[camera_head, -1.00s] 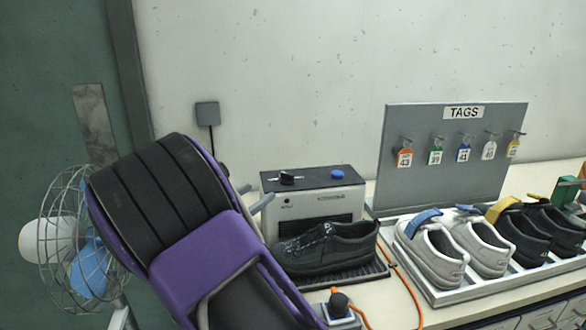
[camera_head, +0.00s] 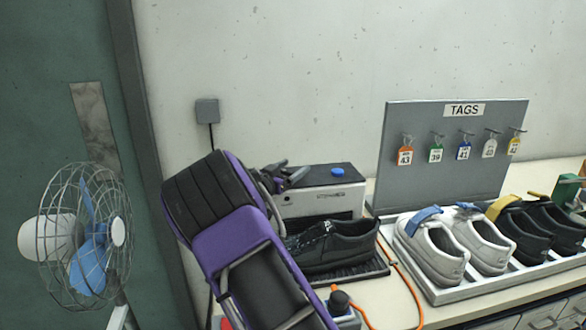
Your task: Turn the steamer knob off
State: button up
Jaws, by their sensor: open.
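The steamer (camera_head: 340,196) is a white box with a dark top, standing on the bench against the wall. A blue button (camera_head: 337,171) sits on its top at the right. My gripper (camera_head: 288,175) is open at the left end of the steamer's top, where the black knob sits. The knob is hidden behind or between the dark fingers, so I cannot tell its angle or whether the fingers touch it. My purple and black arm covers the steamer's lower left.
A black shoe (camera_head: 338,246) rests on a dark mat in front of the steamer. White and black shoes stand in a rack (camera_head: 450,293) to the right, below a grey TAGS board (camera_head: 455,140). An orange cable (camera_head: 402,275) crosses the bench. A caged fan (camera_head: 85,240) stands at left.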

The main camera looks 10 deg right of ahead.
jog(key=shift+w+d, duration=0.15)
grip_shut()
dwell(0.4)
jog(key=shift+b, duration=0.4)
jog(key=n+t+y+b, duration=0.1)
jog(key=y+b, duration=0.1)
jog(key=shift+w+f+n+t+b, duration=0.15)
jog(key=shift+n+t+b, duration=0.15)
jog(key=shift+n+t, duration=0.1)
jog(key=shift+w+a+r+n+t+y+b, duration=0.1)
jog(key=shift+a+r+n+t+y+b, duration=0.15)
jog(key=shift+n+t+y+b, duration=0.5)
jog(key=shift+a+g, duration=0.1)
jog(key=shift+g, duration=0.15)
